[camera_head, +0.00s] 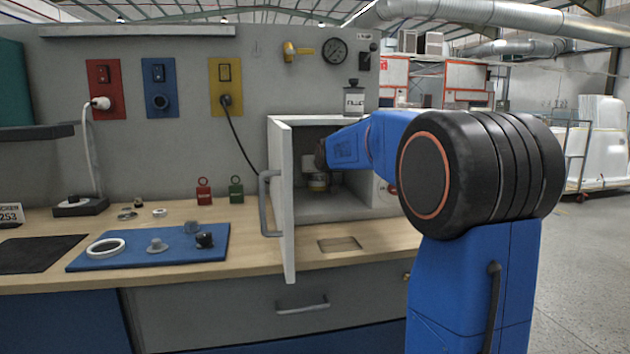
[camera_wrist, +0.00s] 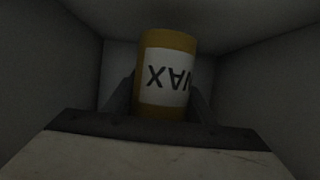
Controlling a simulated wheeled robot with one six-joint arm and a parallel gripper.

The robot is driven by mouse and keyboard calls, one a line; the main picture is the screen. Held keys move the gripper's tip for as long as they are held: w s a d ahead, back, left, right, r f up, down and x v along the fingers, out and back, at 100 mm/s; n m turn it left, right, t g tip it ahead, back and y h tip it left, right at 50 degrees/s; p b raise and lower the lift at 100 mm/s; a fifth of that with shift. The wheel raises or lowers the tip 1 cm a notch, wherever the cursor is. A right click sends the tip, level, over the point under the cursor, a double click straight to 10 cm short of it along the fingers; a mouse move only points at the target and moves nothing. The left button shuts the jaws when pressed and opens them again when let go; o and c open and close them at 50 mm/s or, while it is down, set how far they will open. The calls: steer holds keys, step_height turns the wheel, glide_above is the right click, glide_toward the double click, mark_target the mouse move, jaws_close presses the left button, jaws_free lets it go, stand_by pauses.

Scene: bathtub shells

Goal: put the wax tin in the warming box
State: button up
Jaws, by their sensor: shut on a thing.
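The wax tin (camera_wrist: 167,75) is a yellow-brown cylinder with a white label, whose dark letters show upside down in the wrist view. My gripper (camera_wrist: 160,100) is shut on it, with one dark finger on each side. The warming box (camera_head: 350,206) is a grey open-fronted box on the bench in the head view. Its door (camera_head: 288,200) stands open at the left. I cannot tell whether the tin touches the box floor.
A blue mat (camera_head: 150,250) with a white ring and small fittings lies left of the box. The door handle (camera_head: 268,203) juts left. A recessed plate (camera_head: 339,244) lies in front.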

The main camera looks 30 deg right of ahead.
mark_target(320, 175)
steer(key=shift+w+f, duration=0.15)
steer(key=shift+f, duration=1.2)
steer(key=shift+f, duration=0.15)
steer(key=o, duration=1.4)
steer(key=v, duration=1.2)
steer(key=shift+d, duration=0.1)
